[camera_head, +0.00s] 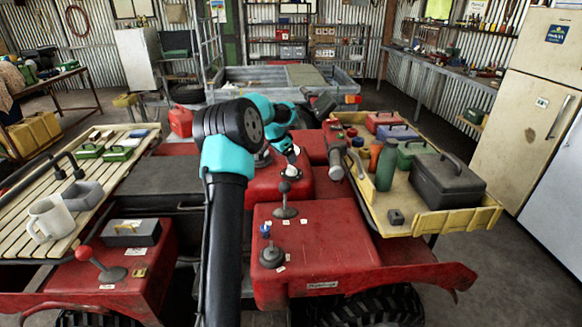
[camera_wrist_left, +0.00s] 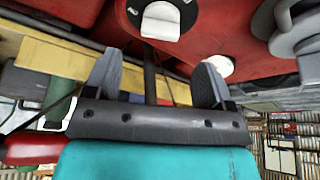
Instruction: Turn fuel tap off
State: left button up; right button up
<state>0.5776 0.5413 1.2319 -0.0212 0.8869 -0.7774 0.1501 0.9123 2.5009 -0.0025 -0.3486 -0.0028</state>
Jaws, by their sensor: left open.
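In the left wrist view a white knob (camera_wrist_left: 160,20) sits on a round black dial with small white markings, on a red body panel; it looks like the fuel tap. A second white knob (camera_wrist_left: 217,65) is just to its right. My left gripper (camera_wrist_left: 157,62) is open and empty, its two grey fingers apart, with the tap just beyond the gap between them. In the head view my left gripper (camera_head: 291,149) is over the middle of the red quad bike (camera_head: 320,235), and the arm hides part of that area. My right gripper is out of sight.
Levers (camera_head: 285,200) stand on the red bodywork in front. A yellow tray (camera_head: 470,217) at right holds a dark toolbox (camera_head: 447,180), a green bottle (camera_head: 387,163) and other boxes.

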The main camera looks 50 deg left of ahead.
aim_at(292, 167)
pick_arm(q)
jog(key=x, duration=0.6)
jog(key=shift+w+f, duration=0.15)
jog(key=shift+f, duration=0.1)
jog(key=shift+c, duration=0.4)
jog(key=c, duration=0.9)
jog(key=shift+o, duration=0.2)
jog(key=shift+n, duration=0.6)
jog(key=n+y, duration=0.2)
jog(key=n, duration=0.3)
jog(key=shift+d, duration=0.15)
jog(key=n+g+y, duration=0.1)
jog(key=n+y, duration=0.1)
jog(key=n, duration=0.3)
jog(key=shift+n+g, duration=0.3)
jog(key=shift+n, duration=0.1)
